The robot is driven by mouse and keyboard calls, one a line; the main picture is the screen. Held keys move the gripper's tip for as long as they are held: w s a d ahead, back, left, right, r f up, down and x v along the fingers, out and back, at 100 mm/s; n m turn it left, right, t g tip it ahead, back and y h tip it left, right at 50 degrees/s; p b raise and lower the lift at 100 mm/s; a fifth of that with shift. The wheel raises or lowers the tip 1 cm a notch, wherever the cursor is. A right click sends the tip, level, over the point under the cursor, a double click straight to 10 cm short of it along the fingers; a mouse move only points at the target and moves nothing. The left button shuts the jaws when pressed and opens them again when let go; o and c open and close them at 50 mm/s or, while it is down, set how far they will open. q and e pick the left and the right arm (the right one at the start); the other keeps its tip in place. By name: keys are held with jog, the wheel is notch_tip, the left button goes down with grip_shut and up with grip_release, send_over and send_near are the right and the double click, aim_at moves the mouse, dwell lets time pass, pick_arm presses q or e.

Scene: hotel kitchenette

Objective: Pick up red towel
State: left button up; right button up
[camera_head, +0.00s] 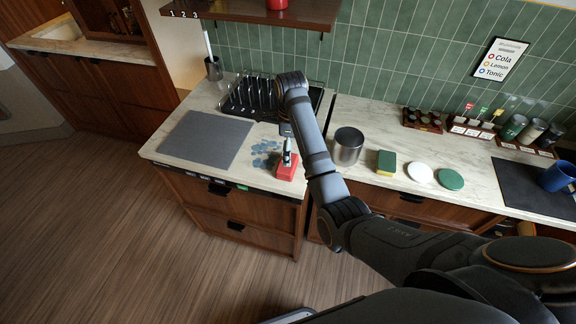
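The red towel (285,173) is a small folded red block on the pale counter, near its front edge and left of the steel canister. My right arm comes in from the right and reaches down over it. My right gripper (288,160) points down, with its fingertips at the top of the towel. It is seen narrow and small, so I cannot tell whether its fingers are closed on the towel or only touching it. The towel appears to rest on the counter. My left gripper is not in view.
A grey mat (205,140) and a wet-looking bluish patch (264,156) lie left of the towel. A black dish rack (250,97) stands behind. The steel canister (348,146), a sponge (386,161) and round pads (450,179) are to the right. A shelf (255,11) hangs above.

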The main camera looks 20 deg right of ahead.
jog(key=shift+w+a+r+m, duration=0.3)
jog(key=shift+w+r+m, duration=0.1)
jog(key=shift+r, duration=0.1)
jog(key=shift+w+a+r+m, duration=0.25)
jog(key=shift+a+r+m, duration=0.05)
jog(key=shift+r+m, duration=0.15)
jog(key=shift+s+d+f+b, duration=0.1)
jog(key=shift+s+f+b, duration=0.05)
jog(key=shift+f+b, duration=0.25)
notch_tip(320, 180, down, 5)
jog(key=b, duration=0.4)
jog(key=shift+r+b, duration=0.1)
jog(key=shift+b, duration=0.3)
jog(key=shift+r, duration=0.1)
jog(key=shift+s+d+f+b, duration=0.1)
jog(key=shift+d+f+b, duration=0.05)
jog(key=shift+f+b, duration=0.4)
jog(key=shift+d+f+b, duration=0.1)
jog(key=shift+f+b, duration=0.2)
jog(key=shift+f, duration=0.35)
notch_tip(320, 180, down, 3)
jog(key=shift+r+p, duration=0.15)
jog(key=shift+p, duration=0.2)
jog(key=c, duration=0.8)
